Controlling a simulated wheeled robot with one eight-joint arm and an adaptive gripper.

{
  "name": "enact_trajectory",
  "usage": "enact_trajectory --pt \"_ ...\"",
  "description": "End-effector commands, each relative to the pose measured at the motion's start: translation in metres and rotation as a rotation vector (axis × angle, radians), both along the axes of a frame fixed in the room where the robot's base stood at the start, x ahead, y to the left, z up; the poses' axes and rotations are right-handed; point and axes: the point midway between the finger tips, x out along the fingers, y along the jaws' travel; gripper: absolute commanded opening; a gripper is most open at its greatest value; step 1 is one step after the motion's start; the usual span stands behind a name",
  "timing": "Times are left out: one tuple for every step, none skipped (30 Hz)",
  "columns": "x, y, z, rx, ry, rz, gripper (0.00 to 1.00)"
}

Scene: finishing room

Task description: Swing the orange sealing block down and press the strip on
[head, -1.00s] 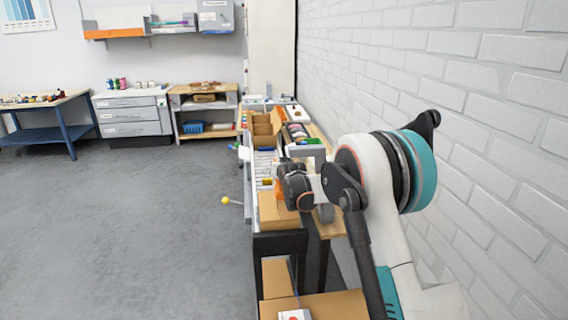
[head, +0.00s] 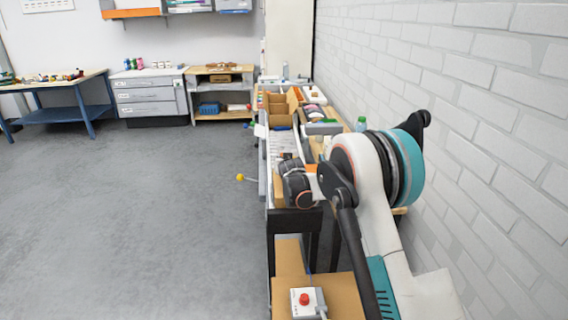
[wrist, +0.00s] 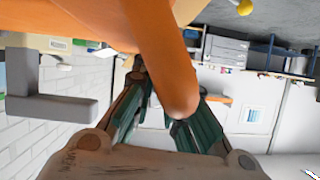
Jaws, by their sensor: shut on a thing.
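The orange sealing block (wrist: 75,22) fills the top of the wrist view, very close to the camera. A rounded orange bar (wrist: 165,60) runs from it down between the fingers. My gripper (wrist: 160,100) has its dark green fingers on either side of this bar and is shut on it. In the head view my own arm hides the gripper and most of the block, above the near end of the narrow workbench (head: 287,200). The strip cannot be made out in either view.
A yellow ball-ended lever (head: 240,177) sticks out left of the bench. A cardboard box (head: 282,103) stands farther along it. A red-button box (head: 305,300) sits low in front. The brick wall (head: 470,130) is close on the right. Open floor (head: 130,220) lies left.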

Motion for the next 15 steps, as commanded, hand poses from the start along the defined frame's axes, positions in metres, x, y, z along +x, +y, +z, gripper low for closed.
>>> enact_trajectory --pt "-0.0004 0.0002 -0.0006 0.002 0.002 -0.001 0.0" --pt "-0.0004 0.0002 -0.0006 0.002 0.002 -0.001 0.0" --pt "-0.0004 0.0001 -0.0006 0.002 0.002 -0.001 0.0" --pt "-0.0004 0.0001 -0.0006 0.002 0.002 -0.001 0.0" --pt "-0.0004 0.0001 -0.0006 0.002 0.002 -0.001 0.0" --pt "-0.0004 0.0001 -0.0006 0.002 0.002 -0.001 0.0" --pt "-0.0003 0.0001 -0.0005 0.002 0.002 -0.001 0.17" --pt "-0.0003 0.0 -0.0005 0.002 0.002 -0.001 0.24" --pt "-0.0003 0.0 -0.0004 0.001 0.001 0.0 0.33" --pt "-0.0003 -0.0001 -0.0004 0.001 0.001 0.0 0.33" --pt "-0.0003 -0.0001 -0.0003 0.001 0.001 0.0 0.33" --pt "-0.0002 -0.0001 -0.0002 0.001 0.001 0.0 0.33" --pt "-0.0002 -0.0001 -0.0002 0.001 0.001 0.0 0.33" --pt "-0.0002 -0.0002 -0.0002 0.001 0.001 0.0 0.33" --pt "-0.0002 -0.0002 -0.0002 0.001 0.001 0.0 0.33"
